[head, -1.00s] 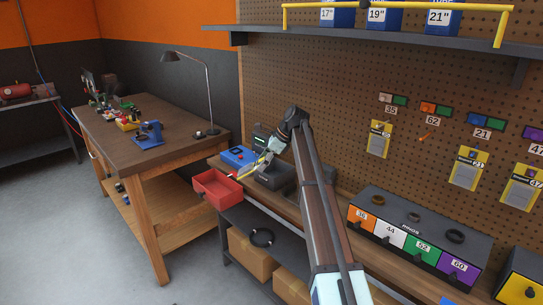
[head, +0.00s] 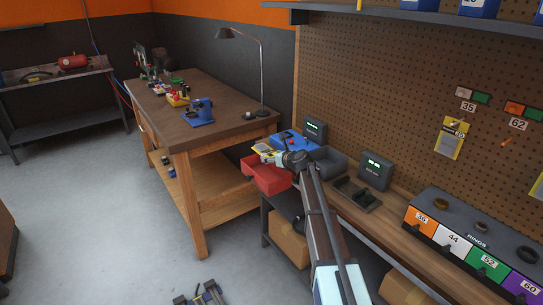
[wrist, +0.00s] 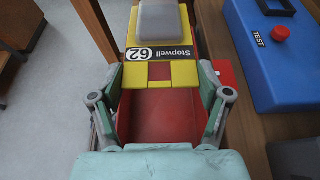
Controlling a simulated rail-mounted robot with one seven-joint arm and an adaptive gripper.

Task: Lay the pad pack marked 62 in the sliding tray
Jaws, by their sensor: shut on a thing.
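The pad pack marked 62 (wrist: 160,54), a yellow card with a black "Stopwell" label and a grey blister, is gripped at its near end by my gripper (wrist: 163,80). In the head view the pack (head: 263,149) shows as a small yellow piece at my gripper (head: 283,156). The red sliding tray (head: 268,181) sits at the left end of the wall bench, and the pack is over it. In the wrist view the tray's red floor (wrist: 160,115) shows between the fingers, below the pack. The pack hides part of the tray, and its height above the floor is unclear.
A blue box (wrist: 268,50) marked TEST with a red button stands right of the tray. Dark devices (head: 376,172) and a ring cabinet (head: 470,240) line the bench. A wooden workbench (head: 185,120) stands left behind the tray. The floor between is open.

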